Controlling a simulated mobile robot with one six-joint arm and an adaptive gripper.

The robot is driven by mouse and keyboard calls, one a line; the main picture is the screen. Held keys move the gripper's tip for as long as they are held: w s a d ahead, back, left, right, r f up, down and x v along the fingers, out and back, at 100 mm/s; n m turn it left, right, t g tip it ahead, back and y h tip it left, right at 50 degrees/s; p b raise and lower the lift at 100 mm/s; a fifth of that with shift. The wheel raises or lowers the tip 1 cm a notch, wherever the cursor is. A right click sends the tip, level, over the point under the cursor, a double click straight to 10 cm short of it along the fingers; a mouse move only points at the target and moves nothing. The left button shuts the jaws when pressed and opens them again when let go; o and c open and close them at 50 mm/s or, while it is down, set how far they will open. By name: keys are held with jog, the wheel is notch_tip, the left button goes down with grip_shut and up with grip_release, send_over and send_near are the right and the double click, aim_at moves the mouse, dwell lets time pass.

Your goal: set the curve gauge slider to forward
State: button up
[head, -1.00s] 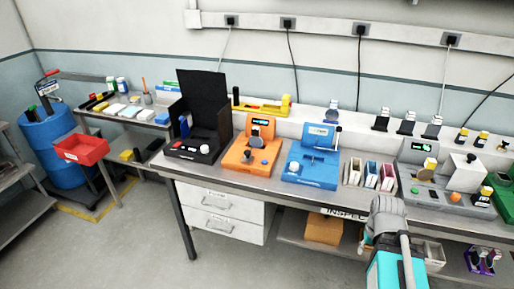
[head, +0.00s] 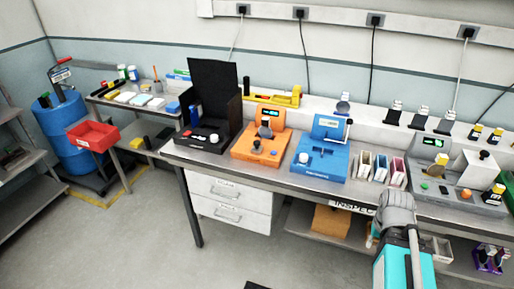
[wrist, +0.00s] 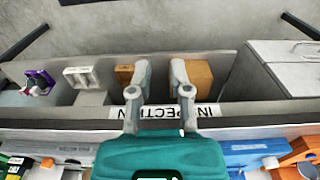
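Several tabletop instruments stand on the long bench; their labels are too small to read, so I cannot tell which is the curve gauge. A blue unit (head: 321,160) has a white knob and a small screen. Left of it is an orange unit (head: 260,147) with a dark round part and a blue knob. A grey unit (head: 447,180) with a green screen stands at the right. No slider position can be made out. My gripper (head: 397,203) is in front of the bench edge, apart from the units. In the wrist view my gripper (wrist: 160,66) is open and empty.
A black box with a raised lid (head: 213,95) stands at the bench's left end. Coloured holders (head: 380,168) stand right of the blue unit. White drawers (head: 232,203) and a shelf with a cardboard box (head: 331,221) are below.

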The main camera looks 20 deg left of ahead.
jog(key=shift+w+f, duration=0.1)
jog(key=shift+w, duration=0.1)
grip_shut()
jog(key=w+a+n+t+h+b, duration=0.5)
jog(key=w+a+n+t+b, duration=0.45)
jog(key=w+a+n, duration=0.6)
jog(key=a+r+n+t+y+b, duration=0.3)
jog(key=a+n+t+y+b, duration=0.3)
jog(key=a+n, duration=1.7)
jog(key=s+a+t+y, duration=0.1)
jog(key=a+t+y, duration=0.1)
jog(key=a, duration=0.4)
jog(key=shift+a+r+y, duration=0.15)
jog(key=shift+a+y, duration=0.05)
jog(key=shift+y, duration=0.6)
jog(key=shift+w+n, duration=0.15)
jog(key=shift+n, duration=0.1)
